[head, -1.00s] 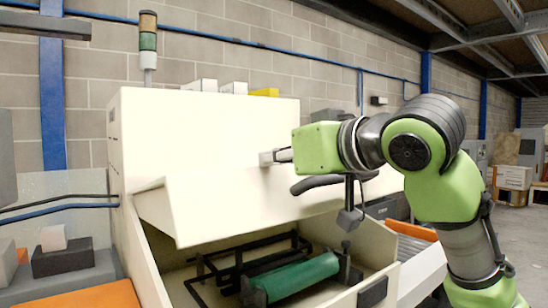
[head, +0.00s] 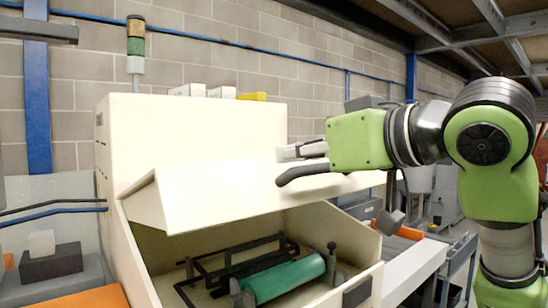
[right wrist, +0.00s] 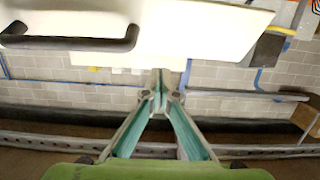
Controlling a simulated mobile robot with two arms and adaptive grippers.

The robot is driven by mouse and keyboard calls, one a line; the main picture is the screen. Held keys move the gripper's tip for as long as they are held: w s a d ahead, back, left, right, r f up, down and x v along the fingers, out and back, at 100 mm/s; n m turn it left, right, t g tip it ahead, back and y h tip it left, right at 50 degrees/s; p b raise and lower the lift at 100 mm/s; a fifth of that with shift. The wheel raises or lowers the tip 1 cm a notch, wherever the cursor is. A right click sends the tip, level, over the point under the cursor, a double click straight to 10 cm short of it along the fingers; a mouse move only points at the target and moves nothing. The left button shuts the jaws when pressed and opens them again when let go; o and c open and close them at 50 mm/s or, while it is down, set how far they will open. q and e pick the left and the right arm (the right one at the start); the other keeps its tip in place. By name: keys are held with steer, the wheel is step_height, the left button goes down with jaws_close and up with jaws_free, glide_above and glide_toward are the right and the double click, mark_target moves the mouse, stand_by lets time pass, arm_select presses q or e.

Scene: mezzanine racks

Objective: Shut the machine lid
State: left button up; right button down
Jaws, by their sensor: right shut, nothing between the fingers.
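The cream machine (head: 190,125) stands at the left of centre in the head view. Its cream lid (head: 215,195) is partly open, tilted above the bed, with a gap under its front edge. A dark bar handle (head: 303,173) is on the lid's front; it also shows at the upper left in the right wrist view (right wrist: 70,42). My right gripper (head: 290,152) is shut and empty. It appears just above the handle in the head view, and to the right of the handle in the wrist view (right wrist: 160,88). I see no contact. My left gripper is out of view.
A green roller (head: 285,279) and black frame bars lie inside the machine. A signal light (head: 136,45) stands behind it. A block wall closes the back. An orange surface (head: 85,298) and a dark block (head: 52,262) are at the left.

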steer(key=w+d+m+t+p, duration=0.35)
steer(key=w+d+p, duration=0.3)
steer(key=d, duration=0.55)
steer(key=s+d+f+n+t+y+p, duration=0.2)
steer(key=s+d+n+y+p, duration=0.1)
steer(key=s+d+p, duration=0.1)
steer(key=r+p+x, duration=0.1)
steer(key=p+x, duration=0.5)
steer(key=x, duration=0.5)
steer(key=shift+n+g+y, duration=0.25)
steer(key=shift+g+y, duration=0.05)
steer(key=shift+g, duration=0.05)
steer(key=f, duration=0.5)
steer(key=shift+s+d+f+p, duration=0.15)
steer(key=shift+s+p, duration=0.1)
steer(key=shift+p, duration=0.15)
